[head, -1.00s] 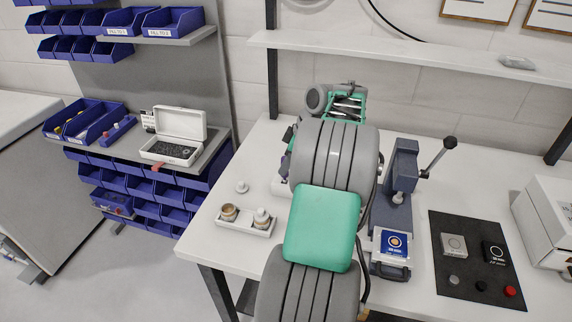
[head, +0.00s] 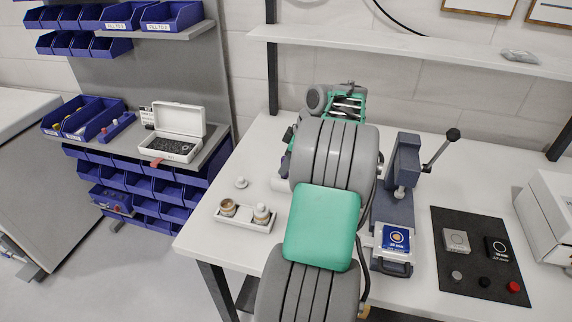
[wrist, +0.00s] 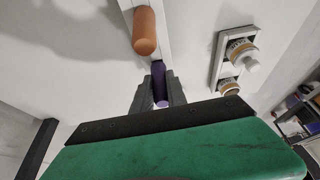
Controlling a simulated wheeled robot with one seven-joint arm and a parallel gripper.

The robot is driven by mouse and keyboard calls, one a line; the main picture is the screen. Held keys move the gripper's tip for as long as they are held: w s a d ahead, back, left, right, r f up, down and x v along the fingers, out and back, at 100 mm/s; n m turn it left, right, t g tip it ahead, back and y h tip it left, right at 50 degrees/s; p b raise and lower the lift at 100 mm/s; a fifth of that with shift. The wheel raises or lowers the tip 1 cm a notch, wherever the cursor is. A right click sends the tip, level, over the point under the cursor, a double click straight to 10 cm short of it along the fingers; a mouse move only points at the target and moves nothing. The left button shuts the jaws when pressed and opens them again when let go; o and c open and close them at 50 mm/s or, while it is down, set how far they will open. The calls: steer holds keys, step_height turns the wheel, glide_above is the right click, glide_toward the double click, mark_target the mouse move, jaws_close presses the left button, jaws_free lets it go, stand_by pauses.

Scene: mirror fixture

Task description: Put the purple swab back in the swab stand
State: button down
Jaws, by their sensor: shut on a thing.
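In the wrist view my gripper (wrist: 160,93) is shut on the purple swab (wrist: 158,72). The swab shows as a dark purple shaft between the two dark fingers, with a paler end low between them. A white bar-shaped piece (wrist: 165,28), which looks like the swab stand, lies just beyond the fingertips. An orange-brown swab or handle (wrist: 145,32) with a rounded end is at this piece, left of the purple swab. I cannot tell whether the purple swab touches the stand. In the head view my own arm hides the fingers and the purple swab.
A white tray (head: 232,221) with small jars stands at the table's left; it also shows in the wrist view (wrist: 216,72). A small white item (head: 241,183) is behind it. A dark press (head: 402,190) stands right of my arm, beside a black mat (head: 462,273).

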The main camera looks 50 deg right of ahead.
steer(key=shift+f, duration=0.35)
steer(key=c, duration=1.3)
jaws_free()
steer(key=shift+o, duration=0.2)
steer(key=shift+r, duration=0.1)
steer(key=p+v, duration=0.1)
steer(key=v, duration=0.6)
steer(key=shift+s+r, duration=0.15)
steer(key=shift+r, duration=0.1)
